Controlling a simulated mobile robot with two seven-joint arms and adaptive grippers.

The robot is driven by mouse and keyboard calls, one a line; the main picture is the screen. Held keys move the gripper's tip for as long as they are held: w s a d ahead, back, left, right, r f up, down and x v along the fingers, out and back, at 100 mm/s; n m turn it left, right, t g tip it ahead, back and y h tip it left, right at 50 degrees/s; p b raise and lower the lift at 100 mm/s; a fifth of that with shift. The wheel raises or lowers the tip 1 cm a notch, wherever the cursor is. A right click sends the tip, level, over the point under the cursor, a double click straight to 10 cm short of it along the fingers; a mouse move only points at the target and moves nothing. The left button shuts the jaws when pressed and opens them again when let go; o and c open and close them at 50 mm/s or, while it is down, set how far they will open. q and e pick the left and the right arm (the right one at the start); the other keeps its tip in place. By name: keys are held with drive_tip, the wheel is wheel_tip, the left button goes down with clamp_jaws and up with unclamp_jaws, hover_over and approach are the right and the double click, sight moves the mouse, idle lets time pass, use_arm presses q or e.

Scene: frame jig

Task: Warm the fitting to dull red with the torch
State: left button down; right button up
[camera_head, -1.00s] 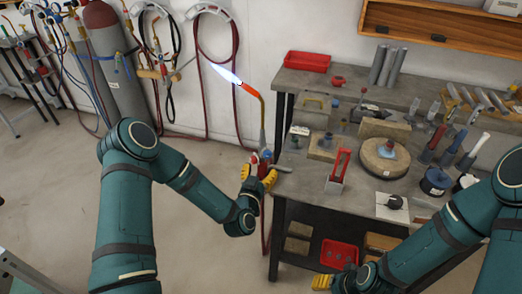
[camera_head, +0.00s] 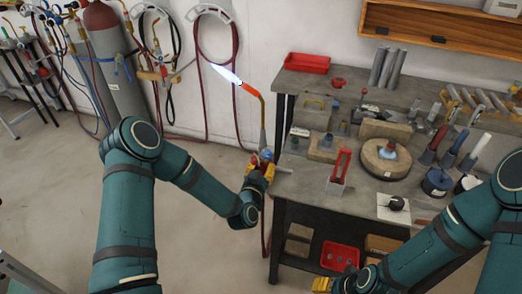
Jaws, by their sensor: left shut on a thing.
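My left gripper (camera_head: 259,171) has yellow fingers and is shut on the torch's handle, left of the bench's front edge. The torch (camera_head: 263,112) stands upright with a brass neck, an orange-red tip and a lit blue-white flame (camera_head: 227,74) pointing up and left, away from the bench. A small bluish-grey piece (camera_head: 387,151), possibly the fitting, sits on a round tan block on the bench; it shows no red glow. The flame is well apart from it. My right gripper (camera_head: 322,284) is low at the bottom edge, partly cut off; its fingers' opening is unclear.
The grey bench (camera_head: 305,88) holds a red tray (camera_head: 307,63), a red-handled holder (camera_head: 341,170), blocks and several tools. A red bin (camera_head: 340,256) is on the lower shelf. A gas cylinder (camera_head: 113,60) and hoses stand along the wall. The floor left of the bench is open.

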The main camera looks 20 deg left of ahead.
sight(262, 149)
use_arm(q)
drive_tip(key=shift+w+r, duration=0.1)
drive_tip(key=shift+r, duration=0.05)
drive_tip(key=shift+r+p, duration=2.4)
drive_tip(key=shift+r, duration=1.8)
drive_tip(key=s+b, duration=0.1)
drive_tip(key=s, duration=0.7)
drive_tip(key=shift+a+b, duration=0.15)
drive_tip(key=shift+b, duration=0.25)
drive_tip(key=shift+f, duration=0.1)
